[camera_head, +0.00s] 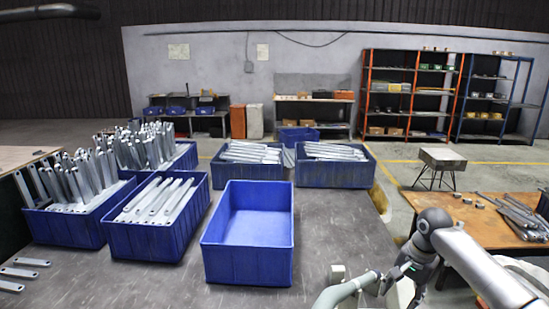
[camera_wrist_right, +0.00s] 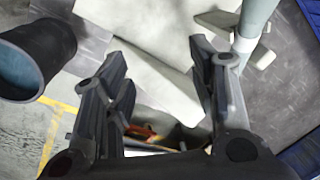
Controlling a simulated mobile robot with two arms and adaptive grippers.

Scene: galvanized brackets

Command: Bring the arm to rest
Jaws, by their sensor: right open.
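My right arm (camera_head: 480,265) comes in at the lower right of the head view, bent at a dark joint above the right edge of the grey table (camera_head: 345,235). In the right wrist view my right gripper (camera_wrist_right: 160,65) is open, its two dark fingers apart. Nothing is held between them. Pale parts, likely of my own body, lie close behind the fingers. My left gripper is not in view.
An empty blue bin (camera_head: 248,275) stands at the table's front middle. Blue bins of metal brackets stand behind it and at left, including a front-left one (camera_head: 145,240). Loose brackets (camera_head: 25,262) lie at far left. A wooden table (camera_head: 480,232) with metal parts is at right.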

